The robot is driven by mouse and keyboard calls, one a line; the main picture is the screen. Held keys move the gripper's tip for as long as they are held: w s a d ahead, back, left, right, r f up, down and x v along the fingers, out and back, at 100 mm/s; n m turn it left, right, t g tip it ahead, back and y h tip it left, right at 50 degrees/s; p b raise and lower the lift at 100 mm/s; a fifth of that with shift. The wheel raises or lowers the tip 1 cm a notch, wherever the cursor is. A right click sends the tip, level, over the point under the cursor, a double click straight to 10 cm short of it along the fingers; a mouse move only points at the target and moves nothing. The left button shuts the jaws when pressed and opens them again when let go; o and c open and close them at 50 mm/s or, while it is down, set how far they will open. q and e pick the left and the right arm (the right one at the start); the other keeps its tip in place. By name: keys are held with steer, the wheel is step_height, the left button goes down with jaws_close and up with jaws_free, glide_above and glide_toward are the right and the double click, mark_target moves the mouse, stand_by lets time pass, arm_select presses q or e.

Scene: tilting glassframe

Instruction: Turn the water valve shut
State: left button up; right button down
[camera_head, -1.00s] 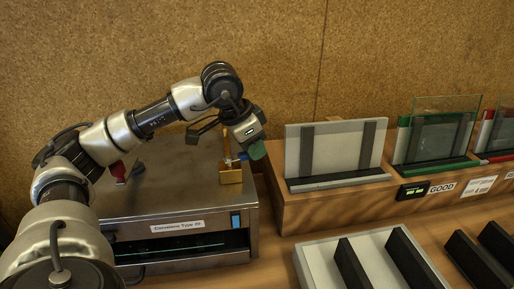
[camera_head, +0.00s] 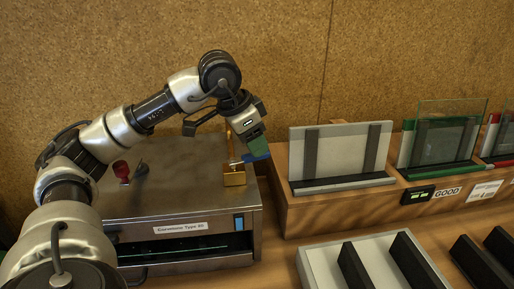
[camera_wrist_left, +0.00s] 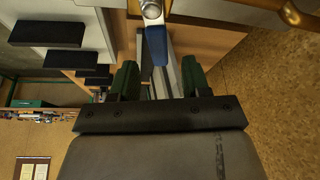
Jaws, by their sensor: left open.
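The water valve is a brass fitting (camera_head: 234,174) with a blue lever handle (camera_head: 257,158), at the right edge of the metal box top. The handle points right in the head view. In the left wrist view the blue handle (camera_wrist_left: 156,45) lies ahead of the jaws, roughly in line with the gap between them, and part of the brass pipe (camera_wrist_left: 288,12) shows at the top right. My left gripper (camera_head: 257,143) is open, with its green fingertips close to the handle. In the wrist view its jaws (camera_wrist_left: 160,78) hold nothing. I cannot tell whether a fingertip touches the handle.
The metal box (camera_head: 190,210) also carries a red knob (camera_head: 121,169) and a dark lever (camera_head: 141,171). To the right, a wooden stand (camera_head: 300,210) holds a framed panel (camera_head: 341,150) and glass panes (camera_head: 445,135). A white rack (camera_head: 320,262) stands in front. Cork wall is behind.

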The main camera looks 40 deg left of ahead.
arm_select(q)
steer(key=v, duration=0.8)
steer(key=shift+r, duration=0.1)
